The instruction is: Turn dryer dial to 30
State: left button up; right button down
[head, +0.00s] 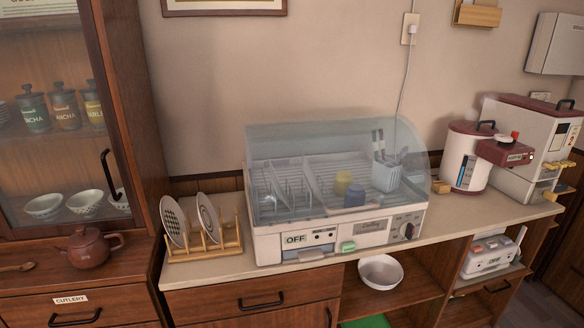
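The dish dryer (280,246) stands on the counter in the middle of the head view, with its clear lid (290,140) down over the rack. Its dark round dial (409,230) sits at the right end of the white front panel. The dial's setting is too small to read. Cups, a utensil holder (386,174) and wire racks are inside the dryer. Neither of my grippers is in view.
A wooden rack with plates (205,238) stands left of the dryer. A white water boiler (467,157) and a boxy appliance (525,140) stand to the right. A white bowl (381,272) sits on the shelf below. A cabinet with a teapot (90,247) is at the left.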

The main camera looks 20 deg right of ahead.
aim_at(406, 229)
jog(key=z, duration=1.25)
